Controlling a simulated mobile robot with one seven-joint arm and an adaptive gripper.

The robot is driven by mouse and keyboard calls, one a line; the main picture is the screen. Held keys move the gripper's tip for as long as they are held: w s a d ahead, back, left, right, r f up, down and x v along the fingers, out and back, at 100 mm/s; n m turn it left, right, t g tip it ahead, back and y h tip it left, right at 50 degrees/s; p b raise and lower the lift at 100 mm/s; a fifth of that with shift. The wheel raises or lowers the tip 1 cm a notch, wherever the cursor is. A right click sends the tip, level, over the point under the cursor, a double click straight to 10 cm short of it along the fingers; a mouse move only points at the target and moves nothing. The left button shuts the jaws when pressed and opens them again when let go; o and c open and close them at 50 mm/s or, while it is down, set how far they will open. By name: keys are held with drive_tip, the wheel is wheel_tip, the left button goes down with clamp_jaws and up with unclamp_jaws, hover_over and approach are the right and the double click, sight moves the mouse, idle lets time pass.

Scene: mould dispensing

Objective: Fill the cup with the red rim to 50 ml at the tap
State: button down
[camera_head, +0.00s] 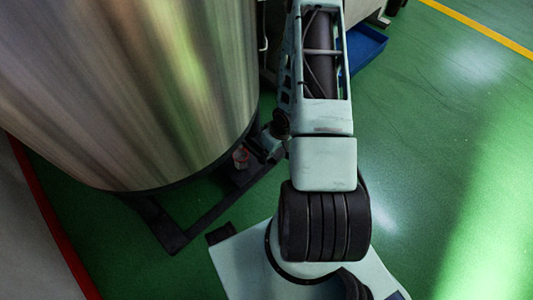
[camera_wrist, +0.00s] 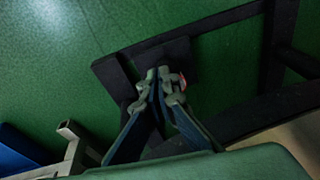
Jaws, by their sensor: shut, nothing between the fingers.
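The cup with the red rim (camera_head: 240,158) stands on the dark base under the large metal tank, low in the head view. In the wrist view only a sliver of its red rim (camera_wrist: 182,80) shows behind my fingers; the rest is hidden. My gripper (camera_wrist: 160,78) is shut and empty, its fingertips in front of the cup in that view. In the head view my gripper (camera_head: 264,146) is small and partly hidden by my arm, just right of the cup. I cannot tell whether it touches the cup. The tap and the cup's fill level cannot be made out.
The metal tank (camera_head: 140,80) fills the upper left, above a dark frame (camera_head: 172,236). The frame's bars (camera_wrist: 215,25) surround the cup in the wrist view. A blue tray (camera_head: 365,48) lies behind my arm. Green floor (camera_head: 440,130) is clear at the right.

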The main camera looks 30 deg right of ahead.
drive_tip(key=s+d+r+p, duration=0.1)
drive_tip(key=s+r, duration=0.2)
drive_tip(key=r, duration=0.2)
drive_tip(key=shift+s+d, duration=0.3)
drive_tip(key=shift+s, duration=0.1)
idle(0.5)
